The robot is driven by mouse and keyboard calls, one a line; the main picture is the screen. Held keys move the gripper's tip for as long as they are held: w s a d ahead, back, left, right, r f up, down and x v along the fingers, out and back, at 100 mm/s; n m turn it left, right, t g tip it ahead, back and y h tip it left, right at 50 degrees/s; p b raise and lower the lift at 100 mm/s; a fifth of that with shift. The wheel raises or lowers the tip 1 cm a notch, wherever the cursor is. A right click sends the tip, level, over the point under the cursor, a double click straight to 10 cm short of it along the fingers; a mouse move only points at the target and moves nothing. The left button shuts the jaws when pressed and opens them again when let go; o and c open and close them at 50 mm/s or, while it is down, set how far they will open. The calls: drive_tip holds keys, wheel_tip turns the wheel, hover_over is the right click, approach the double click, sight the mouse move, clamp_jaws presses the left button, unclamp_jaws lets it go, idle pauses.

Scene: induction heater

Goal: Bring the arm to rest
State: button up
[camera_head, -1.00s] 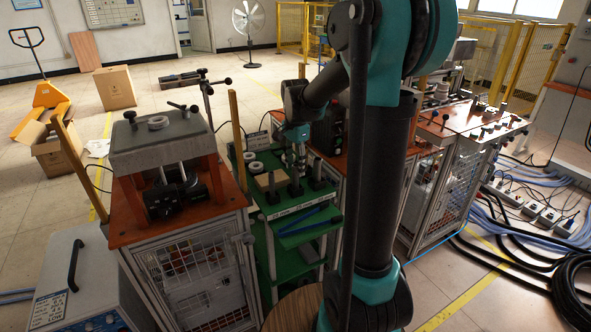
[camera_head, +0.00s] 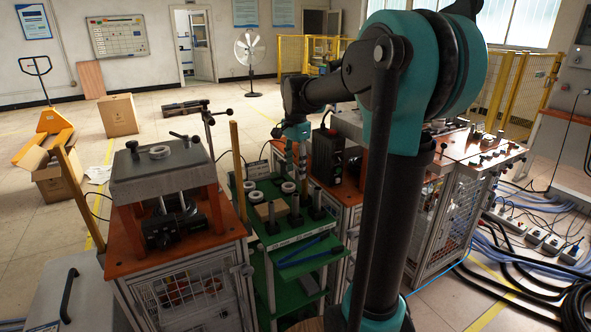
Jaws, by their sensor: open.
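My arm rises on the right of the middle, with its elbow high and its forearm reaching left over the green stand. My gripper (camera_head: 296,160) points down at the end of the arm, above the back of the green stand (camera_head: 283,232). Its fingers are small and partly hard to make out; it looks open, and I see nothing held in it. Pale rings (camera_head: 256,169) and dark upright posts (camera_head: 295,210) stand on the green top below it.
A heater bench with a grey plate (camera_head: 160,172) stands left of the green stand. A black unit (camera_head: 328,157) stands close right of my gripper. Another bench (camera_head: 470,147) is at right, with cables (camera_head: 520,285) on the floor. Open floor lies behind, near the white fan (camera_head: 250,52).

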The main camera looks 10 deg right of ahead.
drive_tip(key=s+d+f+n+t, duration=0.2)
drive_tip(key=s+f+n, duration=0.4)
drive_tip(key=s+f, duration=0.3)
drive_tip(key=s+d+f+n+t, duration=0.2)
drive_tip(key=s+f+n, duration=0.4)
drive_tip(key=s+f, duration=0.4)
drive_tip(key=s, duration=0.3)
drive_tip(key=shift+f+n, duration=0.3)
drive_tip(key=shift+n, duration=0.1)
